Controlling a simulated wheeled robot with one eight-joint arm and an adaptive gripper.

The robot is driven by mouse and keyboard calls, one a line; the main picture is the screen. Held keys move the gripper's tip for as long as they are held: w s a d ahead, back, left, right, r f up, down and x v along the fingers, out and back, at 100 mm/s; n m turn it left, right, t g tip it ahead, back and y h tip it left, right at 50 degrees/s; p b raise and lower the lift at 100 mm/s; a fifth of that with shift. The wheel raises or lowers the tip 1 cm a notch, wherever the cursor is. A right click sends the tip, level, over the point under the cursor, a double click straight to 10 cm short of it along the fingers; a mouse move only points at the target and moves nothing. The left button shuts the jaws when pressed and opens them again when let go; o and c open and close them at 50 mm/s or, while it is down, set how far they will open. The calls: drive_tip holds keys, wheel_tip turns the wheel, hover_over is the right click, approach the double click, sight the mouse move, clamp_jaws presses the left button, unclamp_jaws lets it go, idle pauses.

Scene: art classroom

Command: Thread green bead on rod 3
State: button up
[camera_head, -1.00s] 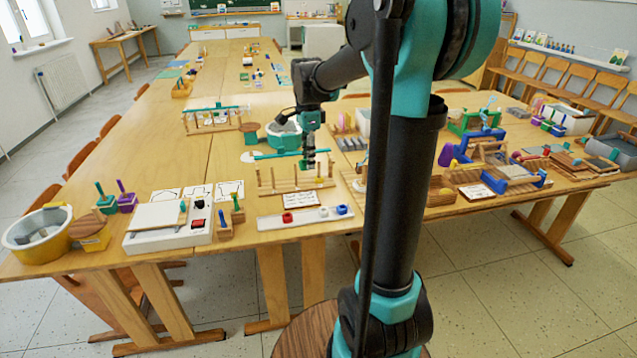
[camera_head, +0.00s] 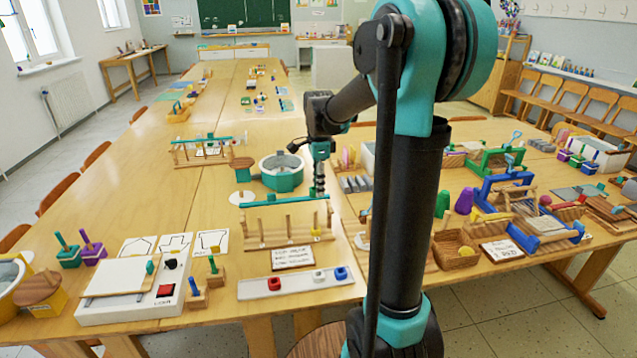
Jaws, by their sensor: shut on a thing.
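The wooden rod rack (camera_head: 285,241) stands on the table, with several upright rods along its base. A small yellow piece (camera_head: 316,233) shows near its right end. My gripper (camera_head: 318,191) points down near the right end of the rack, at the level of the teal bar. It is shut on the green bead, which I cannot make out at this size. Whether the bead touches a rod cannot be told. The white bead tray (camera_head: 296,284) in front holds a red bead (camera_head: 274,284), a white bead (camera_head: 319,275) and a blue bead (camera_head: 341,273).
A lettered card (camera_head: 293,258) lies between rack and tray. A teal-rimmed basin (camera_head: 282,175) stands behind. A white box with a red button (camera_head: 130,300) is at left, a basket (camera_head: 452,246) at right.

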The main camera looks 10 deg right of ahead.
drive_tip(key=shift+w+d+f, duration=0.15)
drive_tip(key=shift+w+f, duration=0.1)
drive_tip(key=shift+f, duration=2.05)
drive_tip(key=shift+f, duration=1.7)
idle(0.9)
idle(0.3)
drive_tip(key=o, duration=0.8)
drive_tip(key=shift+o, duration=0.2)
wheel_tip(320, 180, up, 12)
drive_tip(key=shift+r, duration=0.1)
drive_tip(key=shift+s, duration=0.1)
idle(0.3)
